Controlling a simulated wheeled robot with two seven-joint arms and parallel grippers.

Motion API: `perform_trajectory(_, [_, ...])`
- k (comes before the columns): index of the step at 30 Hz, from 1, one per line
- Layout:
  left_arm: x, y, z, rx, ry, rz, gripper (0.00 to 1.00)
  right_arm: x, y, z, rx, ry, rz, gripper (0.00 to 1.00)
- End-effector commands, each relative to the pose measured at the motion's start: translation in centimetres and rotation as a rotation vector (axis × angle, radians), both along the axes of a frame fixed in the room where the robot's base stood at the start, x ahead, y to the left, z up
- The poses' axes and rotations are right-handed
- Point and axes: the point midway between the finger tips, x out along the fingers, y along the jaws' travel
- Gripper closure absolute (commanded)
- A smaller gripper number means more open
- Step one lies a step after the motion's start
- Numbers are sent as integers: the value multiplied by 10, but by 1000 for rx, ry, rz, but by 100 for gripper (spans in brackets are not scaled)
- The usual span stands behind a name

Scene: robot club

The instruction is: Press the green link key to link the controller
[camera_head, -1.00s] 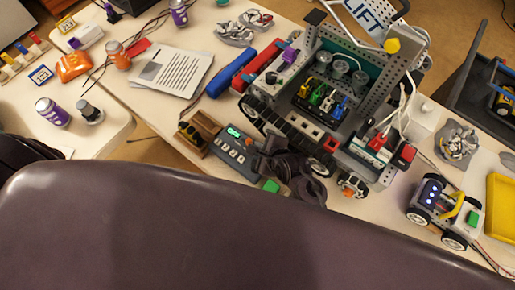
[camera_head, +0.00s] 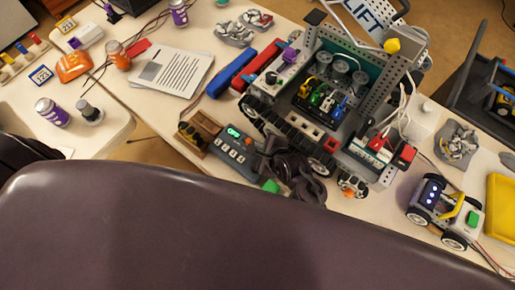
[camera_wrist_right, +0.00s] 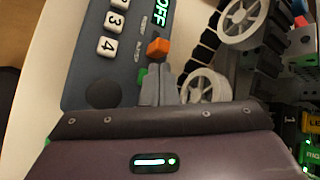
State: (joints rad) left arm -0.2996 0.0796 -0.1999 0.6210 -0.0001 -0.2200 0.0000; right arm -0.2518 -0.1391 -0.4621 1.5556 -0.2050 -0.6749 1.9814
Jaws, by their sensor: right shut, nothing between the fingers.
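The controller (camera_head: 222,146) is a grey-blue box on the table, with a lit green display and a row of white number keys. In the right wrist view, the controller (camera_wrist_right: 88,70) shows the display reading OFF, keys 3 and 4, and an orange key (camera_wrist_right: 158,47). A sliver of the green key (camera_wrist_right: 142,75) shows just left of my fingertips, which hide the rest. My right gripper (camera_wrist_right: 158,75) is shut and empty, its tips over the controller's edge below the orange key; contact cannot be told. The right gripper (camera_head: 266,161) also shows in the head view. My left gripper is not in view.
A tracked robot model (camera_head: 325,100) with wheels stands close beside my right gripper. A wooden block stand (camera_head: 199,132) sits left of the controller. Papers (camera_head: 172,72) and a small wheeled car (camera_head: 445,211) lie further off.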

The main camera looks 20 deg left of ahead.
Motion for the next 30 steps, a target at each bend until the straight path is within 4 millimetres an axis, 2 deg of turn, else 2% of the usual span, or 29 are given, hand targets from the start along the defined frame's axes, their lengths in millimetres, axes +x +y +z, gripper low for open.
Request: perform_trajectory(30, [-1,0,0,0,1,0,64,0,0,-8,0,0,0,100])
